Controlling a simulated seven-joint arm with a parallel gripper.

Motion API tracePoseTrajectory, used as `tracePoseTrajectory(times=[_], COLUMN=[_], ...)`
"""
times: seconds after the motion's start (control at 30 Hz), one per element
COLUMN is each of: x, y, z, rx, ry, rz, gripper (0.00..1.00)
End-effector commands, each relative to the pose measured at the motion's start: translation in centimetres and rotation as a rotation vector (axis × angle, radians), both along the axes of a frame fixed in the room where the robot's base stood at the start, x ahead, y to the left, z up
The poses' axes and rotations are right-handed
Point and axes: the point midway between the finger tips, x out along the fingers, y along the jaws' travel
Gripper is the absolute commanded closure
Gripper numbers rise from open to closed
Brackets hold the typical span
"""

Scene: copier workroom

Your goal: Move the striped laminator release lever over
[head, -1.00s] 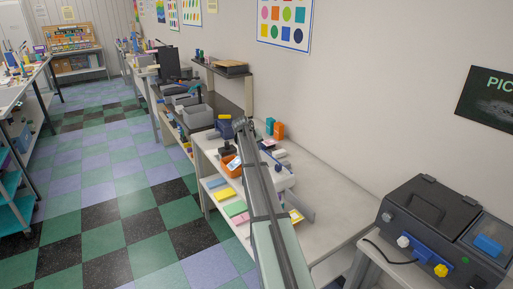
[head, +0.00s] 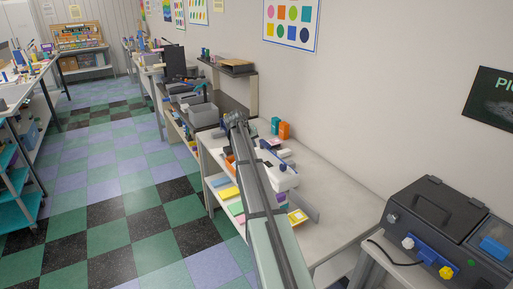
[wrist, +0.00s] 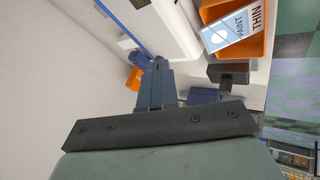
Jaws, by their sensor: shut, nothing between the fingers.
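A white machine with blue parts (head: 281,178), which looks like the laminator, stands on the pale bench beside my arm in the head view. In the wrist view its white body (wrist: 168,26) is at the top, with a blue strip along its side. I cannot make out a striped lever in either view. My gripper (wrist: 158,64) is shut and empty, its fingertips close to the end of that blue strip in the picture; I cannot tell if they touch. In the head view my arm covers part of the machine and my gripper (head: 236,119) is small.
An orange bin (wrist: 262,44) with a printed card is right of the white body. Orange boxes (head: 284,130) stand by the wall. The bench (head: 340,205) is bare toward a dark machine (head: 440,220) at right. Coloured paper stacks lie on the shelf below.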

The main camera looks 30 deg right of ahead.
Motion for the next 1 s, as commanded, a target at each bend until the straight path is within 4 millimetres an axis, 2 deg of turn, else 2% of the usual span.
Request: tracePoseTrajectory(times=[0.1, 0.33, 1.0], x=[-0.9, -1.6, -1.7], y=[1.0, 1.9, 2.1], z=[1.6, 3.4, 3.7], rx=[0.0, 0.0, 0.0], ry=[-0.001, -0.001, 0.001], rz=[0.001, 0.001, 0.003], gripper=[1.0, 1.0, 1.0])
